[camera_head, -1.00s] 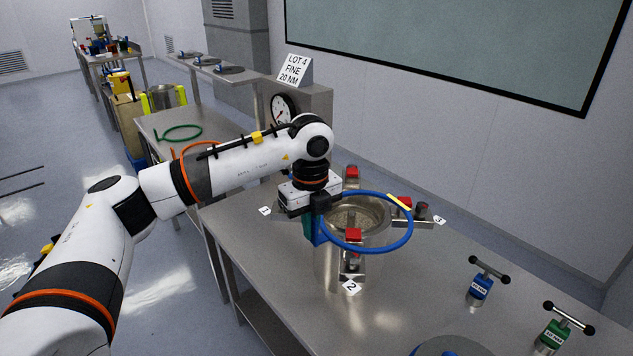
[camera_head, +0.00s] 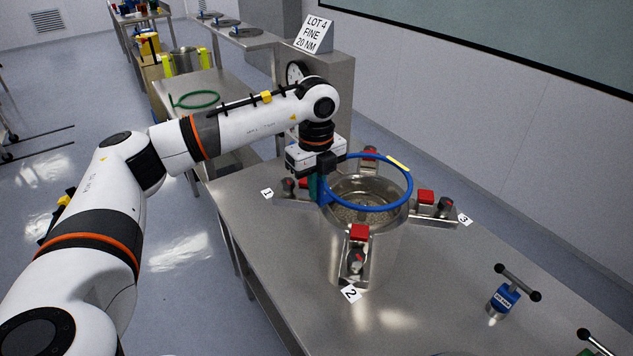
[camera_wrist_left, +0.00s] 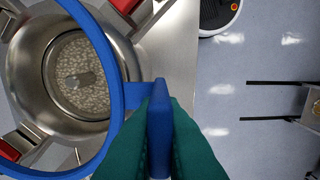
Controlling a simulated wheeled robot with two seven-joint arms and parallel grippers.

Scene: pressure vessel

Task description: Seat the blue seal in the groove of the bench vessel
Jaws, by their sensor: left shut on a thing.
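The blue seal (camera_head: 370,209) is a ring with a yellow mark (camera_head: 398,162) on its far right part. My left gripper (camera_head: 319,190) is shut on the seal's blue tab. The wrist view shows its green fingers (camera_wrist_left: 155,140) on either side of the tab (camera_wrist_left: 159,120). The seal hangs over the open mouth of the steel bench vessel (camera_head: 385,240), apparently above the rim and off-centre. In the wrist view the ring (camera_wrist_left: 115,65) crosses the vessel's right side. My right gripper is not in view.
Red-topped clamps (camera_head: 358,233) stand around the vessel, with number cards 1, 2 and 3 beside them. A blue T-handle tool (camera_head: 504,297) stands at right on the bench (camera_head: 440,310). A green ring (camera_head: 195,99) lies on a table behind. A gauge and lot sign stand at the back.

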